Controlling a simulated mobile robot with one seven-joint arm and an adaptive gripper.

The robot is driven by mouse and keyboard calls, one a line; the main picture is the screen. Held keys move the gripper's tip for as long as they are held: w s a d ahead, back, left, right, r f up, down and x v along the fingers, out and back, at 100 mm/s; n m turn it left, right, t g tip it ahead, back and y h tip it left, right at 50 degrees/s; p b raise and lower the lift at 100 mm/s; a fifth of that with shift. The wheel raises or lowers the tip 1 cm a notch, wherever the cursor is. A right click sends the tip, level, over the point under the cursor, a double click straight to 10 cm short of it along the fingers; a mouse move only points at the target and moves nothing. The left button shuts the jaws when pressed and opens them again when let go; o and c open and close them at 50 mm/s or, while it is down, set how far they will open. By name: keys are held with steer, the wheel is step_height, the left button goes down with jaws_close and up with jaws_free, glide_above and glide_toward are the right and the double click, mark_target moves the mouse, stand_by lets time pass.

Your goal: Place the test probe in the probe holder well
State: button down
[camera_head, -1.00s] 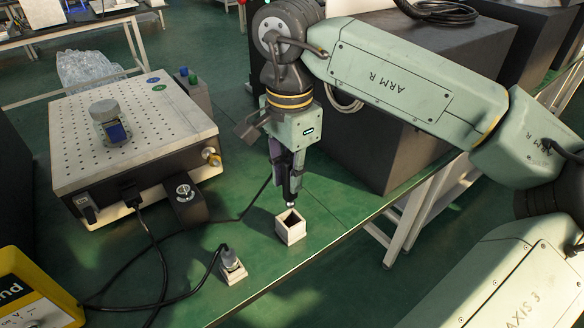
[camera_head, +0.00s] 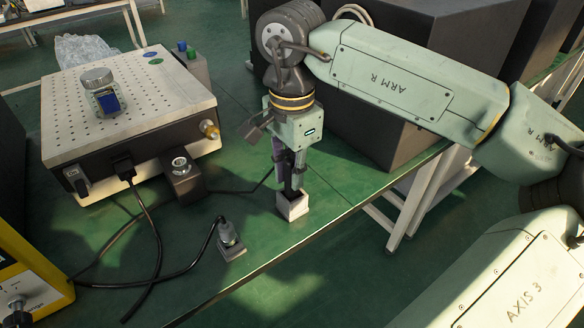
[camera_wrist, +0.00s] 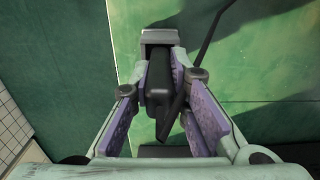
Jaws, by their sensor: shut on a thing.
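My gripper (camera_head: 288,162) is shut on the test probe (camera_head: 290,182), a dark, upright, slim body between the fingers. In the wrist view the probe (camera_wrist: 158,85) shows as a black block between the purple finger pads. The probe holder well (camera_head: 293,205) is a small pale square box with an open top on the green table. The lower end of the probe is at the opening and appears to be inside it; the tip is hidden. The holder's pale edge shows beyond the probe in the wrist view (camera_wrist: 160,36).
A perforated-top instrument (camera_head: 130,110) and a small black box with a metal socket (camera_head: 182,175) stand left. A cabled connector on a square base (camera_head: 230,240) is nearer. A yellow unit (camera_head: 35,285) is at lower left. A large dark box (camera_head: 385,130) stands behind the arm.

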steer(key=shift+f+b, duration=0.55)
steer(key=shift+f, duration=0.05)
steer(key=c, duration=1.5)
jaws_free()
steer(key=shift+o, duration=0.2)
steer(key=shift+r, duration=0.1)
step_height(320, 180, up, 12)
steer(key=shift+f, duration=0.1)
